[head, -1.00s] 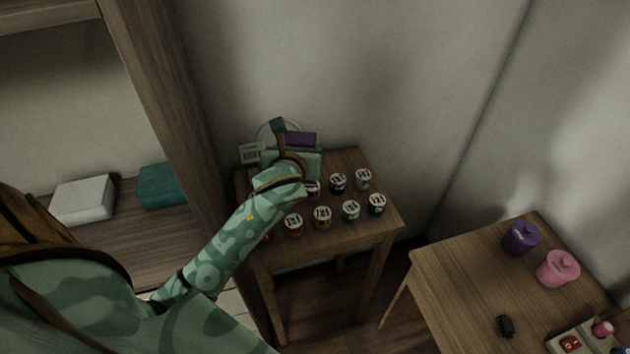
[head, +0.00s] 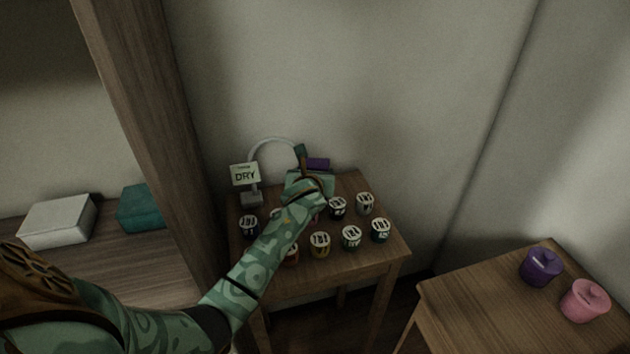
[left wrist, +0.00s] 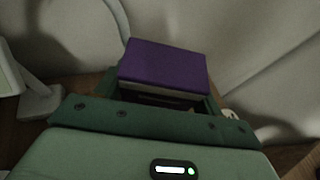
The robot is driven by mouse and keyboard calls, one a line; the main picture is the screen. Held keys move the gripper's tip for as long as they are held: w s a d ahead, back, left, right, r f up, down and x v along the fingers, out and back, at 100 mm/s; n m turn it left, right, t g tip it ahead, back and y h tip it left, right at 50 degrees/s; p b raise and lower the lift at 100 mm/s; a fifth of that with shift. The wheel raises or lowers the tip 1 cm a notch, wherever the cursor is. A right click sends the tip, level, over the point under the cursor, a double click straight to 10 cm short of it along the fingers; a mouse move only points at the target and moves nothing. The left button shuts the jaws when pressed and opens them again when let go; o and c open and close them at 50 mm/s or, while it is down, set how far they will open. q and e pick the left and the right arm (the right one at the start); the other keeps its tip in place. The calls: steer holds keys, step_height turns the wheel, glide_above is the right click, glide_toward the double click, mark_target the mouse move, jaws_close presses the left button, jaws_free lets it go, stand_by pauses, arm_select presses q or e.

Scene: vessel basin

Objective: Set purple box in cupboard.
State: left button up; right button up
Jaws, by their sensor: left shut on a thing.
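The purple box (head: 318,164) is in my left gripper (head: 309,163), above the back of the small table, and is mostly hidden by the hand in the head view. In the left wrist view the purple box (left wrist: 163,66) sits between the fingers of the shut gripper (left wrist: 160,92), its purple top and a pale side edge showing. The cupboard (head: 150,110) is the wooden unit at the left. Its shelf holds a white box (head: 58,222) and a teal box (head: 142,208). My right gripper is not in view.
Several labelled jars (head: 320,243) stand on the small table (head: 350,265), close under my left forearm. A "DRY" sign (head: 245,175) stands at its back left. The cupboard's upright post lies between table and shelf. A side table (head: 500,310) holds purple and pink pots.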

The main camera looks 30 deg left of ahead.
arm_select(q)
steer(key=shift+f, duration=0.6)
steer(key=shift+r, duration=0.2)
steer(key=shift+f, duration=0.15)
steer(key=o, duration=1.1)
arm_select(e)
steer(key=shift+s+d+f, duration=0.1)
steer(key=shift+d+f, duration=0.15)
